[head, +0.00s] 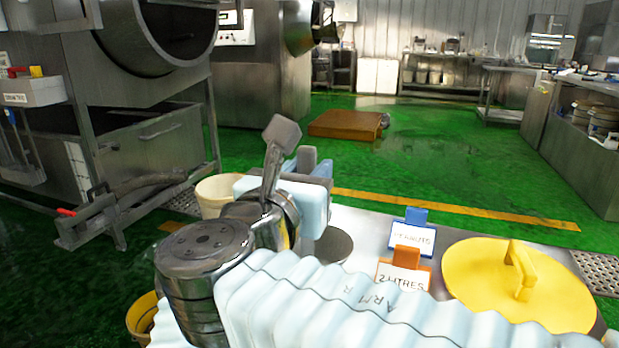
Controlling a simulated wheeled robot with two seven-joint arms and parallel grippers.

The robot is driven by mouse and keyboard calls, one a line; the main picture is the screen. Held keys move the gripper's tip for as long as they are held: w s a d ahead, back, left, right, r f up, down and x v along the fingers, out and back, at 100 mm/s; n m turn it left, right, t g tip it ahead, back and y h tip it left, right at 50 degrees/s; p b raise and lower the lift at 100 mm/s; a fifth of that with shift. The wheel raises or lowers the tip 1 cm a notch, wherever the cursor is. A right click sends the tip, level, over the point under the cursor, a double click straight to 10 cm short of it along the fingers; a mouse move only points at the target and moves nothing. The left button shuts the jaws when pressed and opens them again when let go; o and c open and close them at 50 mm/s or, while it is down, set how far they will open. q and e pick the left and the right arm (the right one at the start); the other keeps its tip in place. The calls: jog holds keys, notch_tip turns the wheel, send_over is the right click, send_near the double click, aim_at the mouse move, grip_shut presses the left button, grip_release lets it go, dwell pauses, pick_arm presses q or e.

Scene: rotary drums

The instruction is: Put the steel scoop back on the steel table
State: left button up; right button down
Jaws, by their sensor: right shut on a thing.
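My right gripper (307,168), in pale blue covers, is over the near steel table (352,222), at its left part, pointing away from me. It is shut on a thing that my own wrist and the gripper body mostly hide. I cannot make out the steel scoop's shape clearly; the held thing is likely the scoop. A round dark grey metal piece (334,246) shows just below and right of the gripper; I cannot tell whether it is part of the scoop or stands on the table. My left gripper is not in view.
On the table stand a blue-topped sign (412,238), an orange "2 LITRES" sign (404,270) and a yellow lid with a handle (520,283). A cream bucket (222,192) is beyond my wrist, a yellow bucket (142,318) lower left. Green floor lies beyond.

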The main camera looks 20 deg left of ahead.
jog(key=c, duration=0.8)
grip_release()
jog(key=shift+c, duration=0.2)
jog(key=s, duration=1.2)
jog(key=shift+a, duration=0.2)
jog(key=shift+r, duration=0.1)
